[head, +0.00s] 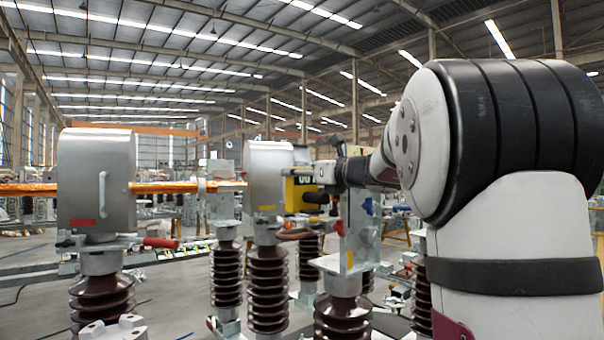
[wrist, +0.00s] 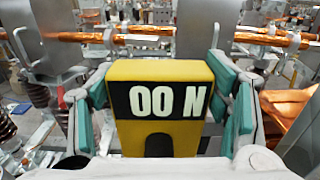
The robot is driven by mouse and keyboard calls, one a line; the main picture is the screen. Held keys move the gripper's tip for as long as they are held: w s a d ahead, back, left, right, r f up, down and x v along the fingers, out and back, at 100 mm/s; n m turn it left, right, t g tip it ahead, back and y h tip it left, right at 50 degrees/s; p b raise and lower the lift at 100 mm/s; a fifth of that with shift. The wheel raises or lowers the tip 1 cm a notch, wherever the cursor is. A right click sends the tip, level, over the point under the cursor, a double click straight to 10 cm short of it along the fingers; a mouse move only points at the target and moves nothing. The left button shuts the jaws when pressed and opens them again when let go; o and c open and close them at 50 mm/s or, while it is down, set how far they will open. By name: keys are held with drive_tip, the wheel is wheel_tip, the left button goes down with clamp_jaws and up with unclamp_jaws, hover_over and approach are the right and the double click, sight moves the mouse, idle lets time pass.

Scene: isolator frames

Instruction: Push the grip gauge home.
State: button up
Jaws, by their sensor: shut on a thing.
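The grip gauge (wrist: 160,72) is a yellow block with a black display that reads "00 N" and a dark arched notch below it. My gripper (wrist: 160,112) is shut on it, with green finger pads at its left and right sides. In the head view the gauge (head: 293,193) is partly hidden by my gripper (head: 318,185). It is close to the right grey metal housing (head: 265,170). Whether it touches the housing or enters anything cannot be told; its far side is hidden.
A left grey housing (head: 96,180) has a copper bar (head: 160,187) at its side and a red-handled lever (head: 160,243) below. Brown ribbed insulators (head: 268,290) stand under the housings. An upright metal plate (head: 358,230) stands just below my wrist. Copper bars (wrist: 130,39) cross behind the gauge.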

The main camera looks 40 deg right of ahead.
drive_tip(key=shift+d+r, duration=0.2)
drive_tip(key=shift+d, duration=1.2)
drive_tip(key=shift+a, duration=0.15)
drive_tip(key=a, duration=1)
drive_tip(key=shift+s+a+b, duration=0.15)
drive_tip(key=shift+a+b, duration=0.1)
drive_tip(key=shift+b, duration=0.2)
idle(1.5)
drive_tip(key=shift+f, duration=0.1)
idle(0.9)
